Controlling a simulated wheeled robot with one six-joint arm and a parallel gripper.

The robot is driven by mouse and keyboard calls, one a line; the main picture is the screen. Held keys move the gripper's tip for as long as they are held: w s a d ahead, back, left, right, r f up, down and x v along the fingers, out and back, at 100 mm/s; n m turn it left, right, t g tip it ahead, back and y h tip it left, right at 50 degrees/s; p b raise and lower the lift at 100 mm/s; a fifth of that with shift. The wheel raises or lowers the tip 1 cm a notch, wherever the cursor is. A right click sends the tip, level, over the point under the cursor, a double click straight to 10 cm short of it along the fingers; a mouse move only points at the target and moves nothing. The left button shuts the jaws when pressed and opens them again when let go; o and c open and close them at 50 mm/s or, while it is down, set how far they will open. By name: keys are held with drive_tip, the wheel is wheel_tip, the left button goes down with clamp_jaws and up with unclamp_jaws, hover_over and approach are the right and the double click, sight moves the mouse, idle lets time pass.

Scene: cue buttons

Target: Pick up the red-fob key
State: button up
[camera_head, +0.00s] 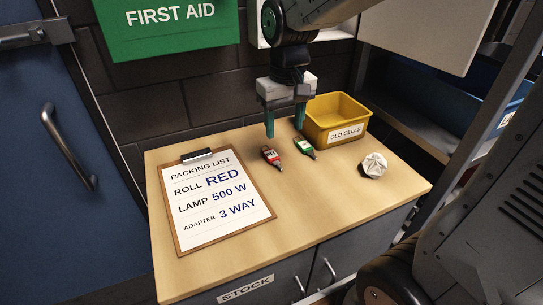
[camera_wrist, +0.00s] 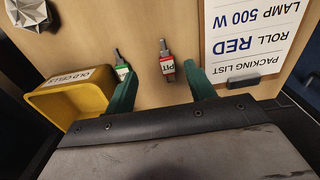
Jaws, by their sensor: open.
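The red-fob key (camera_head: 271,156) lies on the wooden counter top, with a white label on its fob. In the wrist view the red-fob key (camera_wrist: 167,66) lies between my two fingers, its metal shaft pointing away from my gripper. My gripper (camera_head: 285,125) is open and empty, above the back of the counter. It also shows in the wrist view (camera_wrist: 160,85), with its green fingers spread wide. A green-fob key (camera_head: 304,147) lies to the right of the red one. In the wrist view the green-fob key (camera_wrist: 121,66) is close beside my left-hand finger.
A yellow bin (camera_head: 337,117) labelled OLD CELLS stands at the back right. A white faceted object (camera_head: 374,165) sits near the right edge. A packing-list clipboard (camera_head: 216,197) lies at the left. The counter's front middle (camera_head: 320,205) is clear. A wall rises behind.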

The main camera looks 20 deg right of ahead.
approach(271, 154)
drive_tip(key=shift+s+f, duration=0.2)
drive_tip(key=shift+s, duration=0.05)
drive_tip(key=shift+w+f, duration=0.15)
drive_tip(key=shift+f, duration=0.2)
wheel_tip(271, 154, down, 7)
drive_tip(key=shift+w+f, duration=0.15)
drive_tip(key=shift+w, duration=0.05)
drive_tip(key=c, duration=1.1)
